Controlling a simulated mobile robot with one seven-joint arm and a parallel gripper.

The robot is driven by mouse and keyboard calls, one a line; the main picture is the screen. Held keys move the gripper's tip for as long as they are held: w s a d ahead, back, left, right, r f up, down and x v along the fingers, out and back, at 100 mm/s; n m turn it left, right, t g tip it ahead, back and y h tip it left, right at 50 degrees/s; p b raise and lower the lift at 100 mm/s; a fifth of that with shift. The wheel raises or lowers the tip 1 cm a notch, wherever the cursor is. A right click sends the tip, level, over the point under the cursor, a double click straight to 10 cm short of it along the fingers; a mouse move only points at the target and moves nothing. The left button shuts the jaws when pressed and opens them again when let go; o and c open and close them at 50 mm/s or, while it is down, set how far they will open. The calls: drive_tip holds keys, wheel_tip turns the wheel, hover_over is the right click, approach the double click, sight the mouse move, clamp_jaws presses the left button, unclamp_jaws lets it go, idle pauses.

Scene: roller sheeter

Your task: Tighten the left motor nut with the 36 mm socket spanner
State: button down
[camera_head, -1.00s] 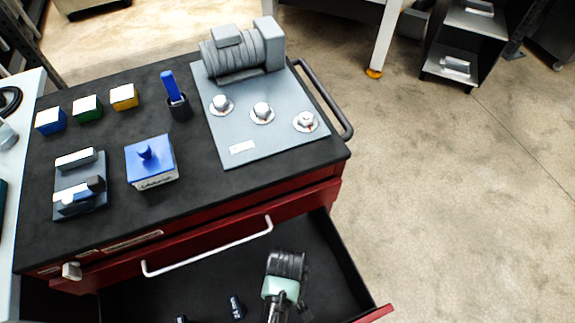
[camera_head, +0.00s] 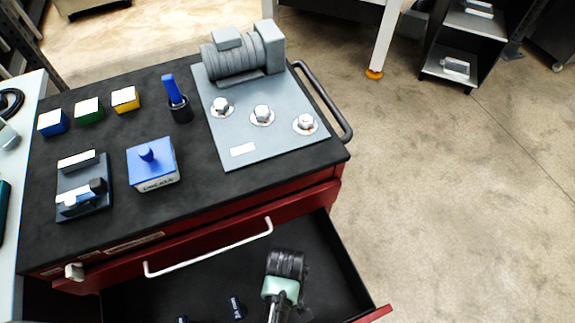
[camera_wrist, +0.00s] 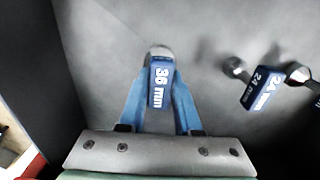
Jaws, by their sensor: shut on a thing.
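The 36 mm socket spanner (camera_wrist: 160,85) has a blue, labelled handle and a metal end. In the wrist view it lies between the two blue fingers of my gripper (camera_wrist: 159,104), which is shut on it, over the drawer floor. In the head view my arm reaches into the open drawer (camera_head: 215,270), and the spanner is hidden. A grey motor (camera_head: 238,55) sits on a plate (camera_head: 240,130) on the cart top. The left motor nut (camera_head: 221,105) is the leftmost of three nuts in front of it.
Two other spanners, one (camera_wrist: 262,88) marked 24 mm, lie right of my gripper in the drawer. A drawer handle (camera_head: 210,252) and the cart's top edge stand above the drawer. A blue-topped box (camera_head: 152,163), coloured boxes and a cup (camera_head: 180,110) occupy the cart top's left half.

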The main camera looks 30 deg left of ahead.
drive_tip(key=shift+r+p, duration=2.1)
drive_tip(key=shift+r, duration=0.15)
drive_tip(key=shift+f, duration=0.1)
drive_tip(key=c, duration=1.2)
unclamp_jaws()
clamp_jaws()
